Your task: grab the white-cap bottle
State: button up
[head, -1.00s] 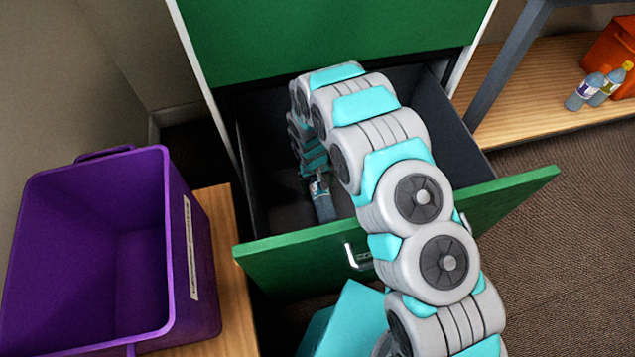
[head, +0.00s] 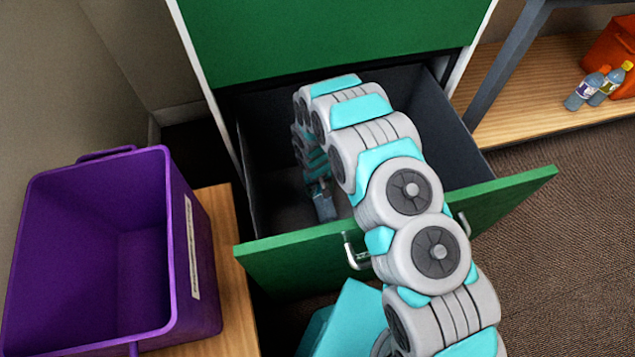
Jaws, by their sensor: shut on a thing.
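My gripper (head: 321,186) reaches down into the open drawer and is shut on a grey-blue bottle (head: 326,208). Only the lower part of this bottle shows, below my gripper. Its cap is hidden, so I cannot tell the cap's colour. The fingers are small, dark and partly covered by my arm. I cannot tell whether the bottle touches the drawer floor.
The drawer's green front (head: 300,248) stands between my base and my gripper, with dark walls around it. A purple bin (head: 190,270) stands on a wooden surface at left.

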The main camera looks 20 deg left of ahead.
jog(key=c, duration=0.4)
jog(key=shift+r, duration=0.1)
jog(key=shift+c, duration=0.2)
